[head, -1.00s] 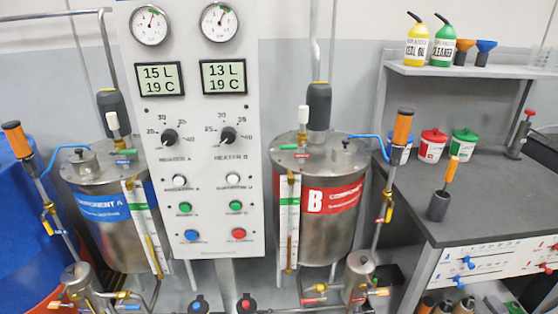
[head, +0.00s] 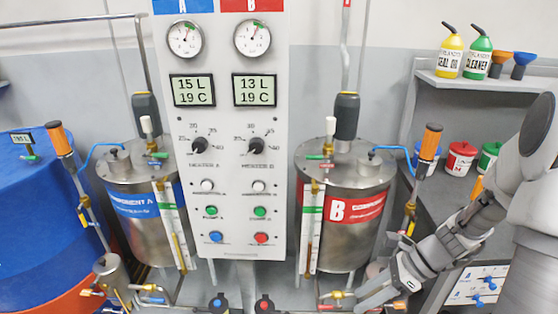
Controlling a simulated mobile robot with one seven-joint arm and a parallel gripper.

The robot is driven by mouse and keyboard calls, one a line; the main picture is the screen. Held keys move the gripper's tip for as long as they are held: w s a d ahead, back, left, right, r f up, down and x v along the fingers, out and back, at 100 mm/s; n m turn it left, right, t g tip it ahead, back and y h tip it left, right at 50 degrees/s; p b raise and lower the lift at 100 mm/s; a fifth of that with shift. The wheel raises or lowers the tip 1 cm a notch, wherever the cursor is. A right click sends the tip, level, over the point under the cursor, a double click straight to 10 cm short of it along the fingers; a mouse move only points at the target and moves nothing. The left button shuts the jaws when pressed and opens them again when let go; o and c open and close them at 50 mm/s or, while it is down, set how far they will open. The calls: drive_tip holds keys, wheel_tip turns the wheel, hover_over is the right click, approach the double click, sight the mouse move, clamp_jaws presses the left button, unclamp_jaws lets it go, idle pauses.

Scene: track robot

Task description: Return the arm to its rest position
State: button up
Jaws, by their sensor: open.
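My arm reaches in from the right edge and slopes down to the left across the front of the workbench. My gripper (head: 376,294) is at the lower right of centre, in front of the pipes and valves below the component B tank (head: 372,190). Its jaws are open; the fingertips are small and partly lost against the fittings behind them. I see nothing held in them. The arm hides part of the bench's front and much of its top.
A control panel (head: 228,120) with gauges and knobs stands in the middle. The component A tank (head: 135,235) and a blue drum (head: 35,215) are to the left. A pump with an orange handle (head: 430,142) rises close beside my arm. A shelf (head: 470,82) holds bottles above the workbench.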

drive_tip(key=s+a+r+n+t+h+p, duration=0.1)
drive_tip(key=s+r+n+h, duration=0.3)
drive_tip(key=r+n, duration=0.7)
drive_tip(key=s+a+r+n+t+h+p, duration=0.2)
drive_tip(key=s+r+n, duration=0.5)
drive_tip(key=r+n, duration=0.4)
wheel_tip(320, 180, up, 3)
drive_tip(key=shift+s+a+f+t+h, duration=0.2)
drive_tip(key=shift+a+t+h, duration=0.4)
drive_tip(key=shift+t+h, duration=0.5)
